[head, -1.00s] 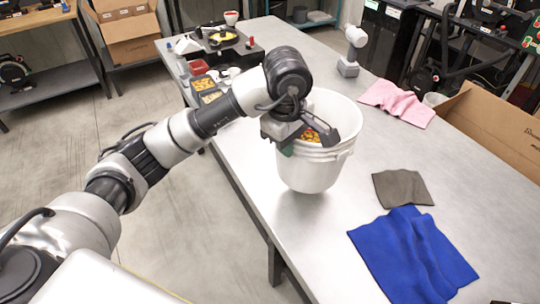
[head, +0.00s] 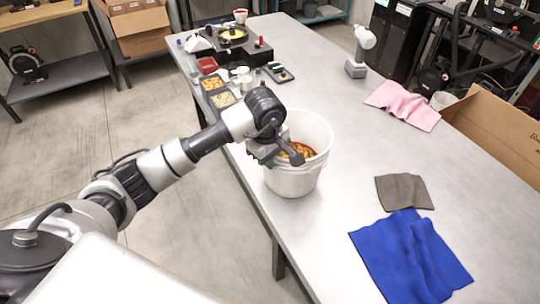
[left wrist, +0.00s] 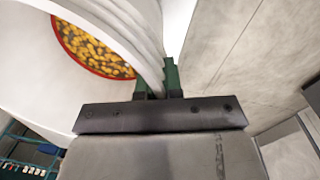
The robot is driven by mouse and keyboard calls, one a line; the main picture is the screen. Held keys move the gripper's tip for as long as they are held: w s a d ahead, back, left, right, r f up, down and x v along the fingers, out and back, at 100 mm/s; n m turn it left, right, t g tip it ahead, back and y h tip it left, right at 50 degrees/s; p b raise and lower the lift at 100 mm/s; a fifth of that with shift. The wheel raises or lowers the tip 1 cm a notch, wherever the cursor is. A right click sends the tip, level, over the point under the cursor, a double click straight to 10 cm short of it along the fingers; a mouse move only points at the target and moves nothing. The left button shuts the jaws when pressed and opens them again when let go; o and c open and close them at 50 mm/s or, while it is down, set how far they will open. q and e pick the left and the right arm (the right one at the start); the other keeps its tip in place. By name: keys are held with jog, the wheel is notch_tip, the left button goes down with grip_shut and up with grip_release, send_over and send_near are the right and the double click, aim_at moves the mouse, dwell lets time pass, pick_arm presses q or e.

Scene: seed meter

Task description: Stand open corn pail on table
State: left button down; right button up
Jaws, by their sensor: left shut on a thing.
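The white corn pail (head: 292,180) is upright at the left edge of the grey table (head: 330,240). Its top is open and yellow-orange corn (head: 298,150) shows inside. My left gripper (head: 270,156) is at the pail's near left rim. In the left wrist view its green fingers (left wrist: 158,82) are shut on the wall of the pail (left wrist: 128,30), with corn visible inside. The pail's base looks at or very near the tabletop; I cannot tell if it touches. My right gripper is not in view.
A blue cloth (head: 410,255), a grey cloth (head: 403,192) and a pink cloth (head: 403,104) lie to the right. Beyond the pail are food trays (head: 218,90), small cups and a dark stove (head: 235,45). A white device (head: 358,55) stands at the back. The table's middle is clear.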

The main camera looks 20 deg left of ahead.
pick_arm(q)
jog(key=c, duration=1.7)
grip_release()
jog(key=shift+f, duration=0.15)
jog(key=o, duration=0.4)
jog(key=shift+r, duration=0.55)
jog(key=shift+s+a+r+b, duration=0.15)
jog(key=shift+r+b, duration=0.4)
jog(key=shift+r, duration=1.35)
jog(key=shift+s+d+r+b, duration=0.15)
jog(key=shift+r+b, duration=0.4)
jog(key=shift+r, duration=1.3)
jog(key=shift+s+a+r+b, duration=0.2)
jog(key=shift+r+b, duration=0.35)
jog(key=shift+r, duration=1.35)
